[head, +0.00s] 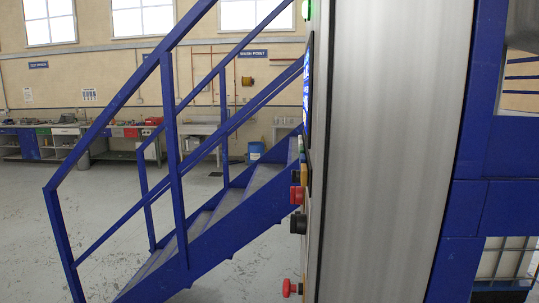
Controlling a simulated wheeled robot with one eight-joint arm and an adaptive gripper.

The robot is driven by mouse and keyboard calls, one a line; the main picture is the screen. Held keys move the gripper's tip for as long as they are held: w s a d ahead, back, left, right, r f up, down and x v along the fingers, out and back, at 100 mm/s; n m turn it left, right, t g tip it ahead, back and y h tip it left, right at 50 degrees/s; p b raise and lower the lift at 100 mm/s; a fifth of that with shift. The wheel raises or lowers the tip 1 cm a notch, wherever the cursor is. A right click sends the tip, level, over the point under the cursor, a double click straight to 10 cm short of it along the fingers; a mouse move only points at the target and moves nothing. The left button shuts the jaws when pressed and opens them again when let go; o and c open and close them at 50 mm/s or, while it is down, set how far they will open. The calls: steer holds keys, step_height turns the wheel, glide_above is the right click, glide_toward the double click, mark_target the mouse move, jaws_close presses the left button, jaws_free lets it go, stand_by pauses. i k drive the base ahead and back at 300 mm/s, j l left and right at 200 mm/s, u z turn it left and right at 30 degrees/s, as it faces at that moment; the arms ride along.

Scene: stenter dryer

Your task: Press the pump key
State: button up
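The control panel is on the side of a tall grey metal cabinet (395,150), seen almost edge-on. A lit blue screen (306,85) shows as a thin strip on it. My gripper is not in view.
A blue-railed metal staircase (215,215) rises toward the cabinet from the left, just beyond the panel. A blue frame (468,215) borders the cabinet on the right. Workbenches (60,137) and a blue drum (255,151) line the far wall. The grey floor (40,190) at left is clear.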

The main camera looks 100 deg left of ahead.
mark_target(302, 157)
steer(key=u, duration=3.15)
